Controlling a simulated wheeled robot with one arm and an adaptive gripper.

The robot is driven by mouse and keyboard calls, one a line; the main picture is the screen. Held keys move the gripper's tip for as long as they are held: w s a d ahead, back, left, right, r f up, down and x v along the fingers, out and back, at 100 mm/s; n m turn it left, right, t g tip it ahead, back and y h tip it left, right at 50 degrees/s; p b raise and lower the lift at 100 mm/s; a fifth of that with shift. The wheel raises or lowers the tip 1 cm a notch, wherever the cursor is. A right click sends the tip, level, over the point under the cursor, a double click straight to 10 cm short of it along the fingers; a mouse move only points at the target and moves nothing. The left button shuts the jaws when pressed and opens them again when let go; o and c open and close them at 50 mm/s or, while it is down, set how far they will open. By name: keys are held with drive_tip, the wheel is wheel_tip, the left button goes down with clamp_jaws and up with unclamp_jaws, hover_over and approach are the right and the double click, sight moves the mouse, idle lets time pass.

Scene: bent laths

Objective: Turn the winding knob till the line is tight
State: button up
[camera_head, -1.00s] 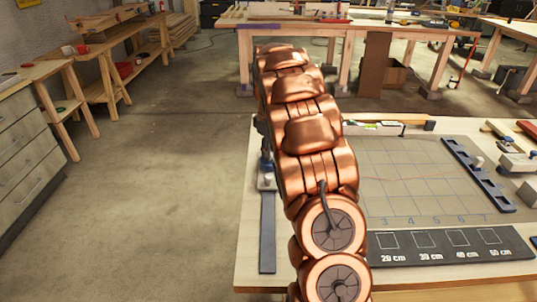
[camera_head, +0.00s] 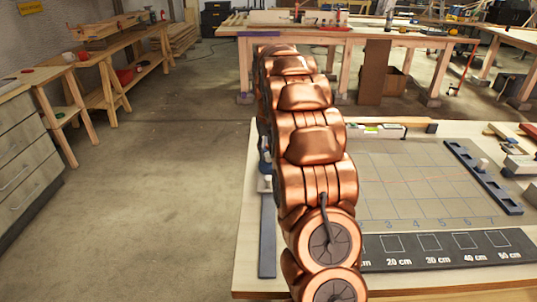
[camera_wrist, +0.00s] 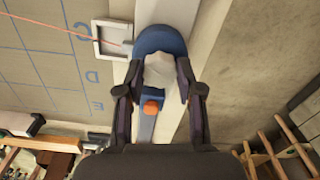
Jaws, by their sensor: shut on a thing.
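The winding knob (camera_wrist: 161,72) is a pale, faceted block on a blue round-ended base (camera_wrist: 160,38) in the wrist view. My gripper (camera_wrist: 161,76) has one finger on each side of the knob and is shut on it. A thin orange-red line (camera_wrist: 55,25) runs from the upper left over the board to a white square frame (camera_wrist: 112,40) beside the blue base. Its tightness is hard to judge. An orange round part (camera_wrist: 152,107) sits on the base below the knob. In the head view my arm hides the knob and gripper; the line shows faintly on the board (camera_head: 410,205).
A dark strip with cm labels (camera_head: 440,250) lies along the board's near edge. A dark slotted rail (camera_head: 483,178) and a level (camera_head: 385,131) also lie on the table (camera_head: 250,285). Open floor (camera_head: 150,220) lies left of the table.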

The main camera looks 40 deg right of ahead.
sight(269, 154)
drive_tip(key=m+b, duration=0.1)
drive_tip(key=m, duration=0.5)
drive_tip(key=shift+w, duration=0.1)
drive_tip(key=m+b, duration=0.1)
drive_tip(key=m, duration=0.5)
drive_tip(key=shift+b, duration=0.3)
drive_tip(key=shift+m, duration=0.3)
drive_tip(key=o, duration=1.2)
drive_tip(key=shift+c, duration=0.2)
drive_tip(key=shift+r, duration=3.75)
